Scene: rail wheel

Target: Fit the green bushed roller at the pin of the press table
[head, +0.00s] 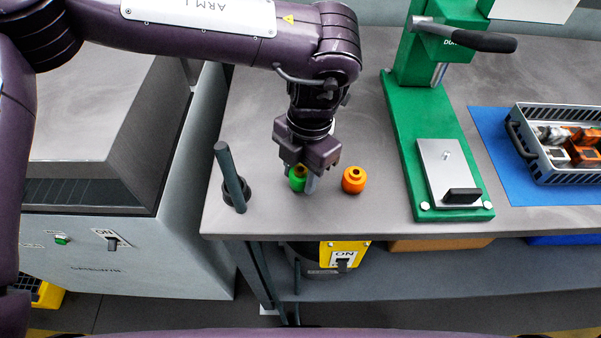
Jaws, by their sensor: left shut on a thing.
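The green bushed roller (297,181) is at the tips of my left gripper (305,176), which is shut on it just over the grey table top (330,222). The fingers hide part of the roller, and I cannot tell whether it touches the table. A dark upright pin (230,172) with a round dark collar at its foot stands at the table's left front corner, left of the gripper, with nothing else on it. My right gripper is not in view.
An orange roller (354,180) stands close right of the gripper. The green press (413,150) with a metal plate (447,170) is farther right. A grey basket of parts (553,178) sits on a blue mat (487,130). A grey machine (110,240) is left of the table.

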